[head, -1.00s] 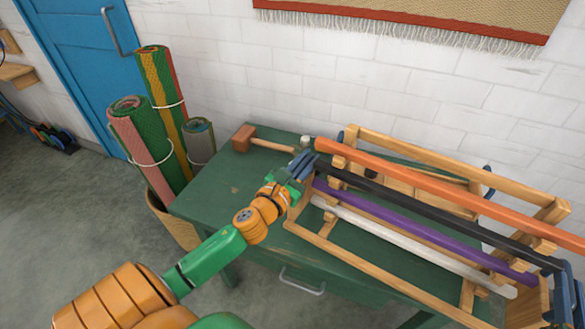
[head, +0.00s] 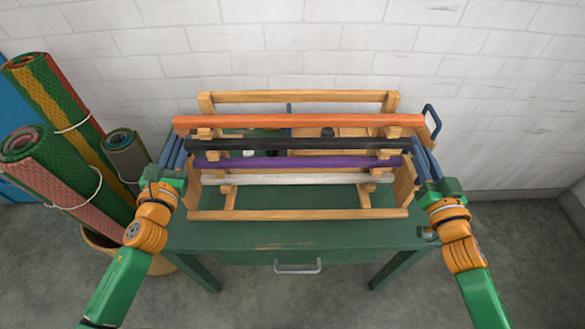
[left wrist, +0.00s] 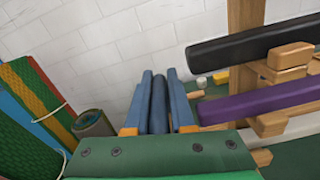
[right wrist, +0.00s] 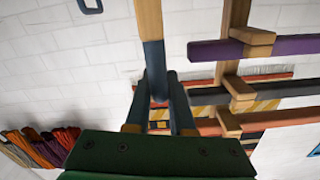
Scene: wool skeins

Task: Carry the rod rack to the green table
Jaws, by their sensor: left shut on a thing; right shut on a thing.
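The rod rack (head: 300,215) is a light wooden frame with orange, black, purple and white rods lying across it. It spans most of the green table (head: 290,236) in the head view. I cannot tell whether its feet touch the tabletop. My left gripper (head: 172,153) is shut on the rack's left end, and the left wrist view shows a dark blue grip (left wrist: 158,105) between its fingers. My right gripper (head: 425,160) is shut on the right end, with a dark blue grip (right wrist: 155,68) between its fingers in the right wrist view.
Rolled rugs (head: 60,165) stand in a basket left of the table. A wooden tray (head: 345,132) shows behind the rods, and a dark blue loop (head: 432,117) stands at the back right. A white brick wall (head: 300,50) is close behind. The table's front strip is clear.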

